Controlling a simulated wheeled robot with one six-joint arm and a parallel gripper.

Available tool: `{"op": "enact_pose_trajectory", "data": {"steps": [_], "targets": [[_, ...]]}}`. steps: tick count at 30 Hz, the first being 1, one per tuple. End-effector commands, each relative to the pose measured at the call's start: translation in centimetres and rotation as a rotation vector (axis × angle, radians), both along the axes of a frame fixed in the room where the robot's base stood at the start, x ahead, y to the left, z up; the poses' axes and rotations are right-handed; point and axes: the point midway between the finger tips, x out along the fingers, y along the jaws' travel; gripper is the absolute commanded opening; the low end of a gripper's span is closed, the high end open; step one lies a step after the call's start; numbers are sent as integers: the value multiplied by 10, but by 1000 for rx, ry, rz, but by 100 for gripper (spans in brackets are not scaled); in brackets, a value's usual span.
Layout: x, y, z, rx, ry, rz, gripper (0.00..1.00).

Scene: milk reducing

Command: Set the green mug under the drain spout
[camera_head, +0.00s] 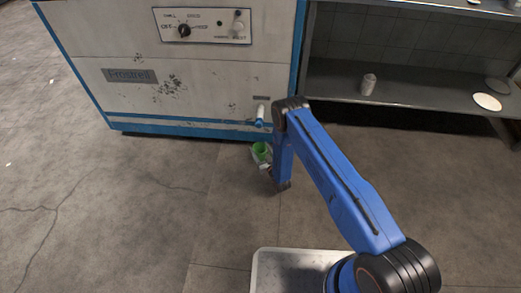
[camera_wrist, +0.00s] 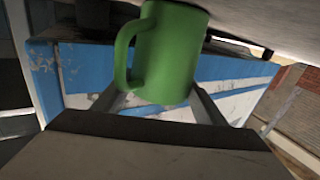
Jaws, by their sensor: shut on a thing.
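The green mug (camera_head: 260,150) is near the floor at the foot of the white and blue Frostrell machine (camera_head: 200,90). In the wrist view the mug (camera_wrist: 172,58) fills the upper middle, its handle to the left. My gripper (camera_wrist: 160,103) is shut on the mug, with a finger on either side of it. In the head view my gripper (camera_head: 264,163) is small and partly hidden by my arm. I cannot tell whether the mug touches the floor.
A control panel with a knob (camera_head: 184,31) is on the machine's upper front. At the right a metal shelf (camera_head: 420,95) holds a light-coloured cup (camera_head: 368,84) and plates (camera_head: 487,102).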

Motion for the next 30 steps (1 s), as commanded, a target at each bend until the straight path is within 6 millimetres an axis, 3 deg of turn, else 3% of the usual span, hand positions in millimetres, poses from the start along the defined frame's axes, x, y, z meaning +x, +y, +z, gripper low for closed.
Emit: {"op": "enact_pose_trajectory", "data": {"steps": [3, 4, 6, 16, 21, 30], "targets": [[0, -1, -8, -2, 3, -1, 30], [0, -1, -9, -2, 3, -1, 67], [0, -1, -9, -2, 3, -1, 84], [0, -1, -8, -2, 4, -1, 84], [0, -1, 5, -2, 4, -1, 84], [-52, -31, 4, -3, 6, -2, 84]]}}
